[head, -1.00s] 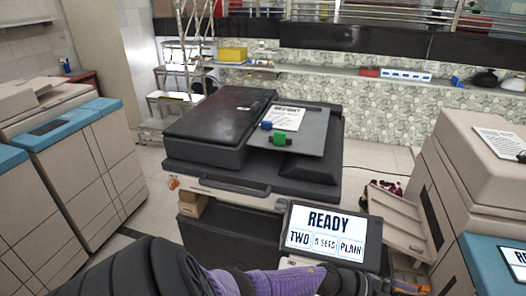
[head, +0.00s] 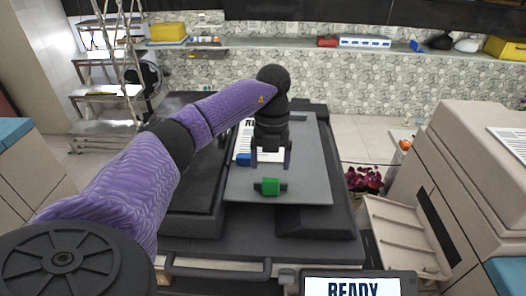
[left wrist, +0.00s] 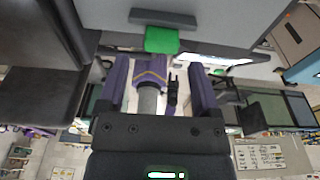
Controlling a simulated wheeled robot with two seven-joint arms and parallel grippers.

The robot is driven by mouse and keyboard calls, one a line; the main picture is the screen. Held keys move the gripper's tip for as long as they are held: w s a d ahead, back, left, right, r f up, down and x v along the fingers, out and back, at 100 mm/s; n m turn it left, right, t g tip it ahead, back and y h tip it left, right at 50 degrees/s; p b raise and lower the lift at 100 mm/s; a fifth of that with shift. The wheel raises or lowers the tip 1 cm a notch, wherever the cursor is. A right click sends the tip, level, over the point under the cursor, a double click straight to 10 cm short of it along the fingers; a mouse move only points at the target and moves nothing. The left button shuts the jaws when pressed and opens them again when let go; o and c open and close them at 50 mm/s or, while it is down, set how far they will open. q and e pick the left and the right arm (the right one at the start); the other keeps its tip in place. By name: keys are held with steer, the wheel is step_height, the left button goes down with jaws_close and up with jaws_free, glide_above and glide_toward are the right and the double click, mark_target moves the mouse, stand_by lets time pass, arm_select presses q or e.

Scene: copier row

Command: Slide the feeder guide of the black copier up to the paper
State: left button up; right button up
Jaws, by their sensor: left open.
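The black copier (head: 190,222) stands in front of me with a grey feeder tray (head: 306,180) on top. A printed paper (head: 244,135) lies on the tray, partly hidden behind my left gripper. A blue guide block (head: 243,159) sits at the paper's near left edge. A green guide block (head: 270,187) on a dark base sits nearer me, apart from the visible paper. My left gripper (head: 271,164) is open and empty, fingers down, just beyond the green block. The left wrist view shows the green block (left wrist: 161,40) ahead of the open fingers. My right gripper is out of view.
The copier's screen (head: 352,287) is at the bottom edge. A beige copier (head: 475,165) with an open side tray (head: 402,235) stands at the right. A metal step ladder (head: 105,90) stands at the back left. The air right of the feeder tray is clear.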

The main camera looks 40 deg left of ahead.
mark_target(271, 178)
arm_select(q)
steer(key=f+b, duration=0.1)
steer(key=f, duration=0.1)
steer(key=f+b, duration=0.2)
steer(key=d+f+b, duration=0.1)
steer(key=f+b, duration=0.1)
steer(key=shift+s+f, duration=0.35)
steer(key=shift+s, duration=0.05)
steer(key=shift+c, duration=0.3)
jaws_close()
steer(key=shift+w+a+b, duration=1.25)
steer(key=shift+w+a, duration=0.1)
steer(key=shift+w, duration=0.2)
